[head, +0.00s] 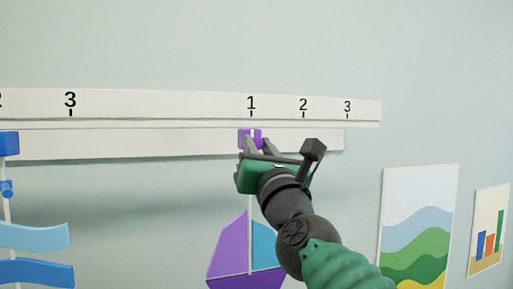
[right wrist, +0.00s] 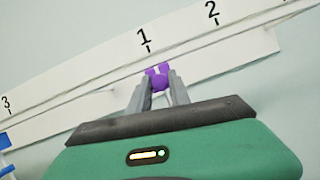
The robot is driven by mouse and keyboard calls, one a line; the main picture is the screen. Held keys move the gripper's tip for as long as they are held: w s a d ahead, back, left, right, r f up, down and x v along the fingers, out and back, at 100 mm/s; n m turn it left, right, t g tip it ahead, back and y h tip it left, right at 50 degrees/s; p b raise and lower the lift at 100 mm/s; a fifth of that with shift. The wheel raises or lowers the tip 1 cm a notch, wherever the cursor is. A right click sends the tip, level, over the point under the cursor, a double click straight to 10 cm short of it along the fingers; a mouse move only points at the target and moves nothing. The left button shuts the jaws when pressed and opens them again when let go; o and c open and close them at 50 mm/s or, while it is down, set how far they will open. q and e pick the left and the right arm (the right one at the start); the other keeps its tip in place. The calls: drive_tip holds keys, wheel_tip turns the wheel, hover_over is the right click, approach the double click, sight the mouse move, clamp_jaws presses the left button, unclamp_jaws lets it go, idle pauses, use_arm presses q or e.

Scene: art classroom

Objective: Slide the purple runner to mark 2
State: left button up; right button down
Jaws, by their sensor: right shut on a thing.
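The purple runner (head: 243,139) sits on the white wall rail (head: 180,125), right below mark 1 (head: 251,104). It also shows in the right wrist view (right wrist: 158,82) between my fingertips, under mark 1 (right wrist: 144,40). My right gripper (head: 258,145) is shut on the runner. Mark 2 (head: 303,106) is to the right of it on the same rail and also shows in the right wrist view (right wrist: 212,11). A purple and blue sailboat picture (head: 228,254) hangs on a white rod below the runner. My left gripper is not in view.
A blue runner (head: 9,144) with blue wave shapes (head: 32,272) hangs at the far left. A second mark 3 (head: 347,107) is right of mark 2. The rail between marks 1 and 3 looks clear. Two pictures, a landscape (head: 417,225) and a bar chart (head: 488,232), are on the wall at right.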

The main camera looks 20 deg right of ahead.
drive_tip(key=shift+w+d+f, duration=0.1)
drive_tip(key=shift+d+f, duration=0.1)
drive_tip(key=shift+d, duration=0.25)
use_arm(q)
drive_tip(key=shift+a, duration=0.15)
use_arm(e)
drive_tip(key=shift+a, duration=0.85)
drive_tip(key=shift+d+f, duration=0.15)
drive_tip(key=shift+d, duration=0.1)
